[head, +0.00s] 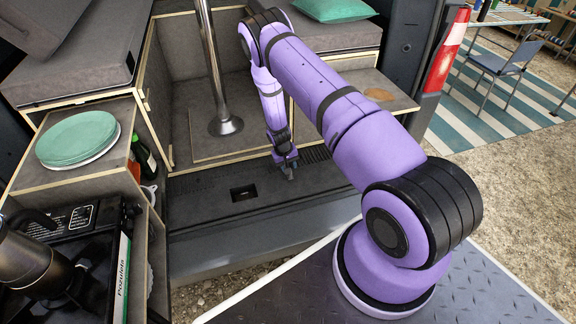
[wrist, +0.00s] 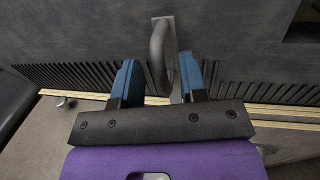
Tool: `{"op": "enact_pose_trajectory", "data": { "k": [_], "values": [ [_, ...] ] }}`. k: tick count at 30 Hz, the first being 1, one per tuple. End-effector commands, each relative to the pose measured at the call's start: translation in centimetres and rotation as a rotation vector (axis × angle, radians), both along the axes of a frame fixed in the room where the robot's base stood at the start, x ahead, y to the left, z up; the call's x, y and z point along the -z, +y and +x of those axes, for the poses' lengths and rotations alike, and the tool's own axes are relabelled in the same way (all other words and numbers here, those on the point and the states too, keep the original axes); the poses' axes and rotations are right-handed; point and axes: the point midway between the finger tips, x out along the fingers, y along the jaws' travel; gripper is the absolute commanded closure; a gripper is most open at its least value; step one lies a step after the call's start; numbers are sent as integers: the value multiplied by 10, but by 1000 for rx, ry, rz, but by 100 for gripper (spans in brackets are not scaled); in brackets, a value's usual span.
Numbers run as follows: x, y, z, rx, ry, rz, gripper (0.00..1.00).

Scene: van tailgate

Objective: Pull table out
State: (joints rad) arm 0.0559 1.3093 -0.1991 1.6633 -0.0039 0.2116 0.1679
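My gripper (head: 287,168) reaches down to the dark floor strip at the van's rear sill. In the wrist view its two blue fingers (wrist: 161,68) are apart. A curved grey metal handle (wrist: 162,48) on a dark grey panel (wrist: 95,38) shows between them, nearer the right finger. I cannot tell whether a finger touches it. In the head view my gripper hides most of the handle. No separate tabletop can be made out, and I cannot tell which panel is the table.
A metal post (head: 211,70) stands behind my gripper. A rectangular recess (head: 243,193) lies left of it in the floor. A left cabinet (head: 75,178) holds green plates (head: 78,138); a bottle (head: 143,155) stands beside it. A ribbed strip (wrist: 82,76) runs below the handle.

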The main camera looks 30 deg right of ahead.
Motion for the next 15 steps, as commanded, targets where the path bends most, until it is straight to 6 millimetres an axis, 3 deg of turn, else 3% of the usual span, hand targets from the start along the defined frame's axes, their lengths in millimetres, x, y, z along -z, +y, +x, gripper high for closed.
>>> {"op": "enact_pose_trajectory", "data": {
  "k": [8, 15],
  "values": [
    [-15, 2, 3, -1, -4, -1, 61],
    [-58, 11, 5, 0, -5, 0, 61]
  ]
}}
